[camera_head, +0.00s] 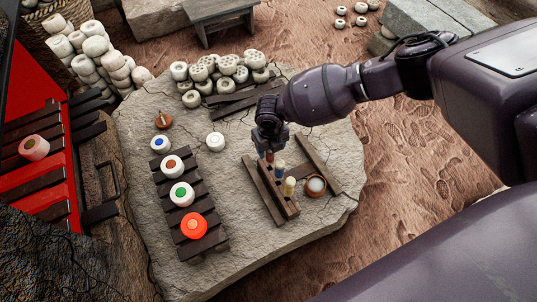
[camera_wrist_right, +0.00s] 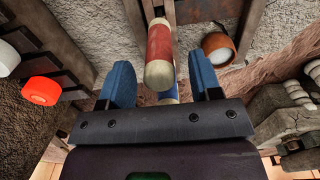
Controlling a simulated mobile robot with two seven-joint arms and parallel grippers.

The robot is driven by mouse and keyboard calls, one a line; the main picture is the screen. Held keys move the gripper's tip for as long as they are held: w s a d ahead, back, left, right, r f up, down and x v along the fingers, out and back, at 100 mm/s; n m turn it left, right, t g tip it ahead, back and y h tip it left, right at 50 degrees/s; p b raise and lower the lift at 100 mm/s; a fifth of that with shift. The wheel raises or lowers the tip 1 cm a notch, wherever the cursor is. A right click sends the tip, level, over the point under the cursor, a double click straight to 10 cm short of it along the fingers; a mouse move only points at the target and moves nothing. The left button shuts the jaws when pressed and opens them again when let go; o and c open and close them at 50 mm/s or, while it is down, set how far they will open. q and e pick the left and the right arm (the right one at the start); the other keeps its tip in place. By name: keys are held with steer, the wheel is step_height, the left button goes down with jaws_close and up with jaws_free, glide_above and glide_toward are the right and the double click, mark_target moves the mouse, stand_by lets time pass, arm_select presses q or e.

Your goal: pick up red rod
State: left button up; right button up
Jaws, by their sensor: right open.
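In the right wrist view the red rod (camera_wrist_right: 159,42) shows a pale rounded end. My right gripper (camera_head: 271,146) is open, directly at the red rod in the head view. In the wrist view its two blue fingers (camera_wrist_right: 161,82) lie left and right of the rod's pale end, with gaps on both sides. My left gripper is not in view.
A small brown cup (camera_head: 315,186) with pale contents stands right of the rack. A slatted board (camera_head: 180,215) holds several white pots and an orange-red one (camera_head: 193,226) at left. White pots (camera_head: 220,74) are piled behind. The slab's near part is clear.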

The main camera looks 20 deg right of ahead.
steer(key=c, duration=1)
steer(key=shift+c, duration=0.2)
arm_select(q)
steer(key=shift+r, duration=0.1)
arm_select(e)
steer(key=shift+w+r, duration=0.1)
steer(key=shift+r, duration=0.35)
arm_select(q)
steer(key=p, duration=0.3)
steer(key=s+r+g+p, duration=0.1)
steer(key=p, duration=0.2)
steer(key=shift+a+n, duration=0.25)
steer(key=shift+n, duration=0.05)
arm_select(e)
step_height(320, 180, up, 19)
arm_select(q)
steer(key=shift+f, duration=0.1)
